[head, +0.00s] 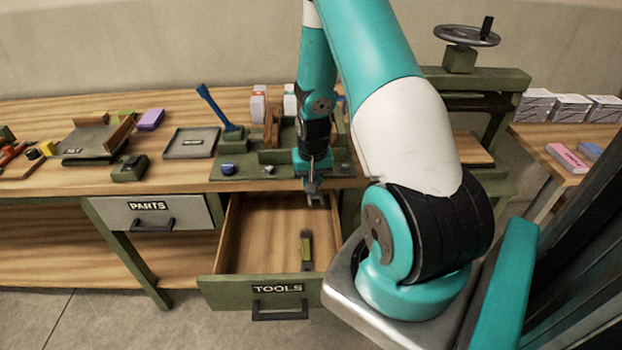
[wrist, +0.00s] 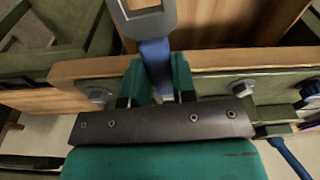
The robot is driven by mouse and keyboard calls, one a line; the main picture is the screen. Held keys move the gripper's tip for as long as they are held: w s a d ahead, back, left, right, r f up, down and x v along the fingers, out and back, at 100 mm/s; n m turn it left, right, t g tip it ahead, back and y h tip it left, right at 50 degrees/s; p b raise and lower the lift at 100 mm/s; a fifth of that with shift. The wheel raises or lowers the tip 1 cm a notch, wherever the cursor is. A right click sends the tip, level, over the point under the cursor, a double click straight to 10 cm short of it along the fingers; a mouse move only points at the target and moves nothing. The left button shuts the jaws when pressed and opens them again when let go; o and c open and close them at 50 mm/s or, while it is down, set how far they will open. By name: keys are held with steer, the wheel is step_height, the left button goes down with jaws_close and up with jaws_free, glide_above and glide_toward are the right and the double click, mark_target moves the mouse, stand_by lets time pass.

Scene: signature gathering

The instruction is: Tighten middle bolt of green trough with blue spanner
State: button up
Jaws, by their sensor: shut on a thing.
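My gripper (head: 313,180) hangs over the bench's front edge, above the open drawer. In the wrist view its teal fingers (wrist: 158,85) are shut on the blue handle of the spanner (wrist: 155,55), whose grey head (wrist: 146,17) points away from the palm, over the drawer. The green trough (head: 285,157) lies along the bench front behind the gripper. One grey bolt (head: 268,170) shows left of the gripper and another bolt (head: 345,169) right of it. In the wrist view these show as bolts (wrist: 240,88) and (wrist: 99,94). Any bolt between them is hidden by my gripper.
A blue knob (head: 228,168) and blue lever (head: 212,105) stand left of the trough. A green press (head: 470,85) stands at right.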

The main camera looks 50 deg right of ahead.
steer(key=shift+w+r, duration=0.1)
steer(key=shift+r, duration=0.05)
steer(key=shift+r+p, duration=1.75)
steer(key=shift+r, duration=0.4)
